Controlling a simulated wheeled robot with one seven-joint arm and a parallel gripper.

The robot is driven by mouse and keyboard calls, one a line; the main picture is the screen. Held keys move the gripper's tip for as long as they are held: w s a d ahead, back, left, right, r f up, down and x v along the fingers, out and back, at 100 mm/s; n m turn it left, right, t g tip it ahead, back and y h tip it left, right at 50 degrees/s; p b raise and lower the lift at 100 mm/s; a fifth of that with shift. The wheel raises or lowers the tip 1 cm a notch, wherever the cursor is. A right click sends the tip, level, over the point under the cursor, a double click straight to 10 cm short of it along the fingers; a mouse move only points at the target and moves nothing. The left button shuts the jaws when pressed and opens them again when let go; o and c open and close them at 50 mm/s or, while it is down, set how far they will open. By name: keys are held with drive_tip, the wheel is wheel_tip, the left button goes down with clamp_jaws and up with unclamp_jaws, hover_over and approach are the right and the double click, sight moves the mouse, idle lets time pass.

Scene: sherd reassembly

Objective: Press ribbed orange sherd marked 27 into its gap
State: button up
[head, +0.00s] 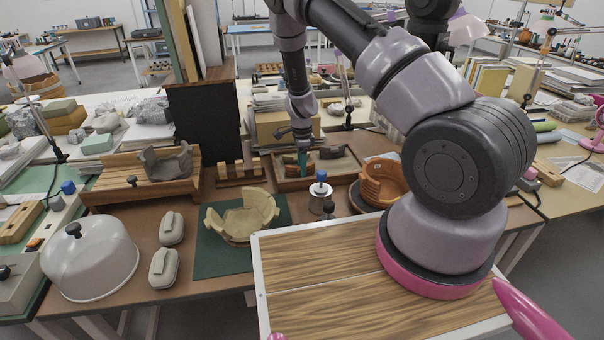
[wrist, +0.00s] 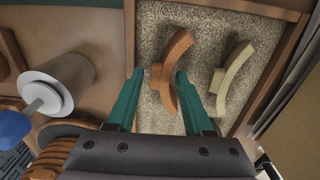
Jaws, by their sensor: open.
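The orange sherd (wrist: 178,62) is a curved piece with a small tab. It lies on the gritty bed of a wooden tray (wrist: 292,72). No number is readable on it. My gripper (wrist: 159,73) is open, its green fingers pointing at the sherd. The tab shows between the fingertips, and the right fingertip overlaps the curved part in the wrist view. I cannot tell whether they touch. In the head view my gripper (head: 303,158) is over the tray (head: 284,183). The ribbed orange vessel (head: 386,183) stands right of the tray, partly hidden by my arm.
A pale curved sherd (wrist: 232,75) lies just right of the orange one. A white cylinder with a blue knob (head: 320,192) stands in front of the tray. A beige broken bowl (head: 240,217) sits on a green mat (head: 215,255). A grey vessel (head: 166,162) is further left.

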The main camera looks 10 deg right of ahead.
clamp_jaws()
drive_tip(key=shift+r, duration=3.55)
